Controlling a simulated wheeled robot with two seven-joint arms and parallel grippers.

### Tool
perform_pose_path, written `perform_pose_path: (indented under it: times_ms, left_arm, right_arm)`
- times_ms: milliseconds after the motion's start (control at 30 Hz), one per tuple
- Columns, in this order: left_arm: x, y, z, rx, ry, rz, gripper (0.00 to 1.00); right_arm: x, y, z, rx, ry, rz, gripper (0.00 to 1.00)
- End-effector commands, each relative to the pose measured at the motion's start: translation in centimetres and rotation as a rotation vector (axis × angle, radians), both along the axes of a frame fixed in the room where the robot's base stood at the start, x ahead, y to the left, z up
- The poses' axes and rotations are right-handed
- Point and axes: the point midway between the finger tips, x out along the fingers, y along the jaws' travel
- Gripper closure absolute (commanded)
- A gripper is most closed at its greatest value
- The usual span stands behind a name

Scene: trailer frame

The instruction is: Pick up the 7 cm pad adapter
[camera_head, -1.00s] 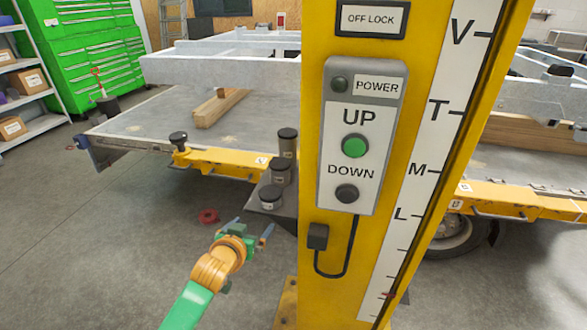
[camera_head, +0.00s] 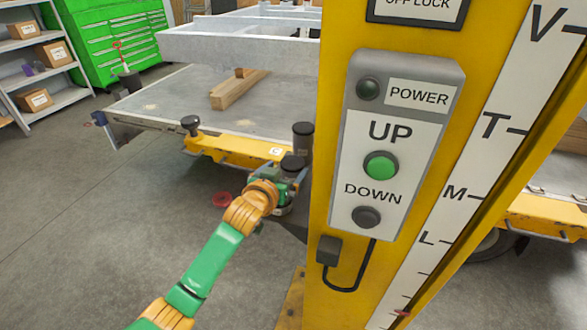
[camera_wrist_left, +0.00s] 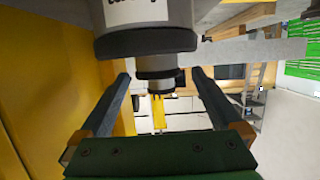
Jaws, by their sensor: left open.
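Dark cylindrical pad adapters stand on a small holder at the yellow post's left side. A tall adapter (camera_head: 302,136) and a lower one (camera_head: 294,163) show in the head view; my left gripper hides the front of the group. My left gripper (camera_head: 288,182) is open at the adapters. In the left wrist view its two fingers (camera_wrist_left: 160,76) are spread apart, and a large grey adapter (camera_wrist_left: 145,42) with a dark rim fills the top middle. Its label is cut off, so I cannot read a size. A narrower dark adapter (camera_wrist_left: 157,75) shows behind it.
The yellow lift post (camera_head: 335,130) with its control box (camera_head: 435,125) stands close to my gripper's right. The yellow beam (camera_head: 225,150) of the lift and a grey deck are behind. Open floor is at left.

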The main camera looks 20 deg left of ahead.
Motion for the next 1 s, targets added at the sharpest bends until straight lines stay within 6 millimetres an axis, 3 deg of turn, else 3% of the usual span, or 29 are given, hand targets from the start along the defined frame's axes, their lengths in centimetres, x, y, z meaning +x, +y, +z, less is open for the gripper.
perform_pose_path:
  times_ms: [300,633,1000]
  left_arm:
    - [3.9,-0.5,-0.9,-0.001,0.000,0.000,0.00]
    - [4.3,-0.5,-1.1,0.000,0.000,0.000,0.00]
    - [4.3,-0.5,-1.1,0.000,0.000,0.000,1.00]
  right_arm:
    - [-0.2,0.0,0.6,-0.001,0.005,0.000,1.00]
    - [-0.2,0.0,0.6,-0.001,0.004,0.000,1.00]
    - [-0.1,0.0,0.6,-0.001,0.003,0.000,1.00]
